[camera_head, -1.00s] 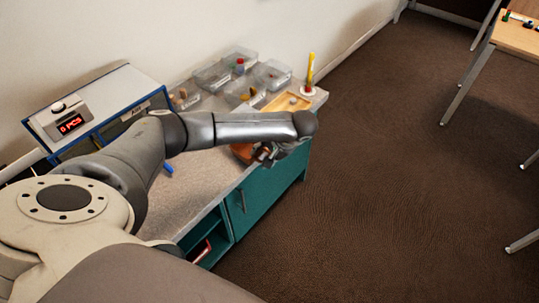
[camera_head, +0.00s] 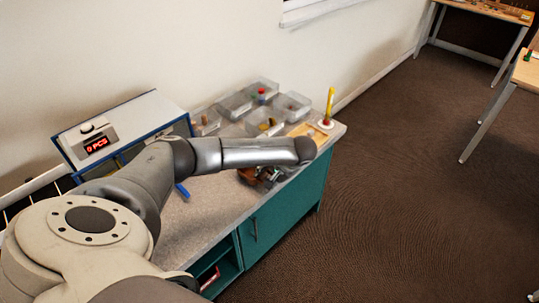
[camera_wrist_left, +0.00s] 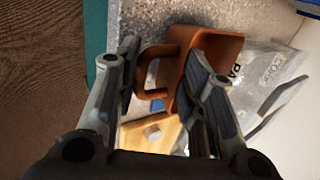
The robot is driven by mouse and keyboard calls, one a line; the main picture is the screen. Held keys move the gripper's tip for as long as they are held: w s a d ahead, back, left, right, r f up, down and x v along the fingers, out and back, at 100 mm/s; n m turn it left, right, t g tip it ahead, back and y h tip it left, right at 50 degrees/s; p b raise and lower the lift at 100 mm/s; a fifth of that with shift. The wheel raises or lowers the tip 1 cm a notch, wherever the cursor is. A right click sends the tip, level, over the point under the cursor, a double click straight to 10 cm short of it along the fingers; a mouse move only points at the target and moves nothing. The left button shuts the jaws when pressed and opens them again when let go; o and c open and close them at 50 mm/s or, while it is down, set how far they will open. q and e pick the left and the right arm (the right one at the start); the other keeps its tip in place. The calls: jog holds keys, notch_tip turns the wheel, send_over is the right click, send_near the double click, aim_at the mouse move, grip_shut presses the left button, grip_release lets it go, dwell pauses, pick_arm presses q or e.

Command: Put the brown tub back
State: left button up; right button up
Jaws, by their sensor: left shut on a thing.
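The brown tub (camera_head: 246,176) is mostly hidden behind my left arm in the head view, over the front edge of the bench. In the left wrist view the tub (camera_wrist_left: 222,48) is orange-brown with a looped handle. My left gripper (camera_wrist_left: 165,62) is shut on the tub, with the handle between its fingers. In the head view the left gripper (camera_head: 268,177) is partly covered by my forearm. I cannot tell whether the tub touches the bench top. My right gripper is not in view.
Several clear bins (camera_head: 234,105) stand at the back of the bench (camera_head: 205,212). A wooden tray (camera_head: 303,130) and a yellow upright stick (camera_head: 330,101) are at its far end. A counting box (camera_head: 97,142) reads "0 PCS". A clear bag (camera_wrist_left: 268,75) lies beside the tub.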

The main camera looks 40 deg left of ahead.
pick_arm(q)
jog(key=shift+f, duration=0.35)
dwell(0.6)
jog(key=o, duration=1.1)
jog(key=shift+c, duration=0.2)
jog(key=v, duration=1.2)
jog(key=s+d+f+h, duration=0.2)
jog(key=f, duration=0.9)
jog(key=s+d+f+t+h, duration=0.1)
jog(key=s+d+f, duration=0.15)
jog(key=f, duration=0.75)
jog(key=s+d+f+h, duration=0.2)
jog(key=s+f, duration=0.1)
jog(key=f, duration=0.8)
jog(key=s+d+f+m, duration=0.1)
jog(key=s+f, duration=1.1)
jog(key=s, duration=0.2)
jog(key=s+d+f, duration=0.1)
jog(key=s+f, duration=0.2)
jog(key=s, duration=0.8)
jog(key=s+d+f+h, duration=0.1)
jog(key=s+d+f, duration=0.1)
jog(key=s, duration=1)
jog(key=shift+f+m, duration=0.3)
jog(key=shift+f, duration=0.25)
